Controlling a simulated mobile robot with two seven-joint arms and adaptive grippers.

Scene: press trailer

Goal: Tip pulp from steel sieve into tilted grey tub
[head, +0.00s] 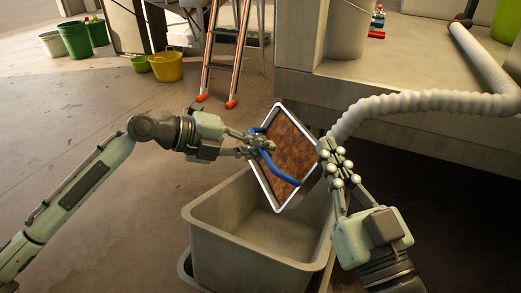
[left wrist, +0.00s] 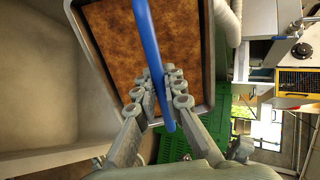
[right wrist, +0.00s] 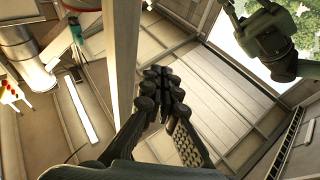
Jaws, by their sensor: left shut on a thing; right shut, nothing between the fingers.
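The steel sieve (head: 262,183) is a rectangular metal-rimmed frame with a blue handle bar (head: 275,170) across it. It is steeply tilted above the grey tub (head: 235,258), with brown pulp (head: 295,145) still spread over its face. My left gripper (head: 262,144) is shut on the blue handle. The left wrist view shows its fingers (left wrist: 157,88) at the bar, with pulp (left wrist: 125,40) behind. My right gripper (head: 332,150) is shut and empty, close to the sieve's right edge; contact cannot be told. The tub's visible inside looks empty; its right part is hidden.
A ribbed pale hose (head: 410,102) runs behind my right gripper from a raised concrete ledge (head: 415,65). An orange-legged ladder (head: 238,55) and green (head: 76,40) and yellow (head: 167,66) buckets stand at the back. The floor left of the tub is clear.

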